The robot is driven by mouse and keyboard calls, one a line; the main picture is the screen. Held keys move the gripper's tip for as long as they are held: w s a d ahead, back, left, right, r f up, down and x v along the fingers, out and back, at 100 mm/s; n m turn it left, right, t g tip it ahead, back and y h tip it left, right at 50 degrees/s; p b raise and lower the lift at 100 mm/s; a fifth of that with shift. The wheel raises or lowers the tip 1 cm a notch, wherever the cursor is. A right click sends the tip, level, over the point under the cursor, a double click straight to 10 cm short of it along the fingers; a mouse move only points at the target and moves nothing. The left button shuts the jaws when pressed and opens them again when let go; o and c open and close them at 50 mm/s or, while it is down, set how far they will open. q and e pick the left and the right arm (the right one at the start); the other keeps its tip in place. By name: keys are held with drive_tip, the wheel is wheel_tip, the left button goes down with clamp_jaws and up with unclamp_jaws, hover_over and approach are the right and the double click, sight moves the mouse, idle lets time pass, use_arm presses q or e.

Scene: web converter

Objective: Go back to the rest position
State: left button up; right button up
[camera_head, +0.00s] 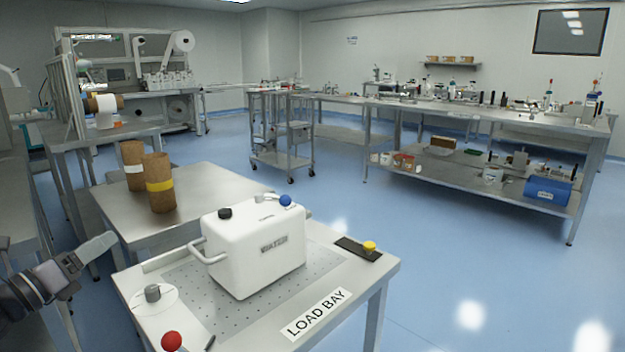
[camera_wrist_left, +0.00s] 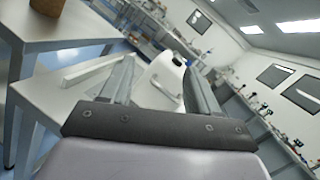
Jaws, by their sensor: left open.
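My left gripper (camera_head: 95,265) is at the lower left of the head view, left of the load bay table (camera_head: 375,293). In the left wrist view its two fingers (camera_wrist_left: 160,78) stand apart with nothing between them, so it is open and empty. The white container (camera_head: 250,248) with a side handle, a black cap and a blue knob stands on the table, apart from the gripper. It also shows beyond the fingers in the left wrist view (camera_wrist_left: 164,80). My right gripper is not in view.
A steel table (camera_head: 215,185) behind holds two brown rolls (camera_head: 159,184). A red ball knob (camera_head: 172,341) and a small grey cylinder (camera_head: 152,293) are at the load bay table's near left. A steel cart (camera_head: 283,160) stands farther back. The blue floor (camera_head: 450,260) at right is clear.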

use_arm(q)
drive_tip(key=a+f+n+g+y, duration=0.25)
drive_tip(key=a+n+y, duration=0.45)
drive_tip(key=n, duration=0.8)
drive_tip(key=a+f+n+g+y, duration=0.1)
drive_tip(key=a+f+n+y, duration=0.4)
drive_tip(key=n, duration=1)
drive_tip(key=s+d+f+m+g+h, duration=0.15)
drive_tip(key=s+d+f, duration=0.25)
drive_tip(key=d+f, duration=0.8)
drive_tip(key=s+d+f+n+g+h, duration=0.1)
drive_tip(key=s+d+f+n+h, duration=0.15)
drive_tip(key=s+d+f, duration=0.65)
drive_tip(key=s+d+f+n+g+h, duration=0.1)
drive_tip(key=s+d+f+g+h, duration=0.2)
drive_tip(key=s+d, duration=1.15)
wheel_tip(320, 180, up, 7)
drive_tip(key=w+d+t+p, duration=0.1)
drive_tip(key=p, duration=0.8)
drive_tip(key=shift+p, duration=0.4)
drive_tip(key=shift+c, duration=0.2)
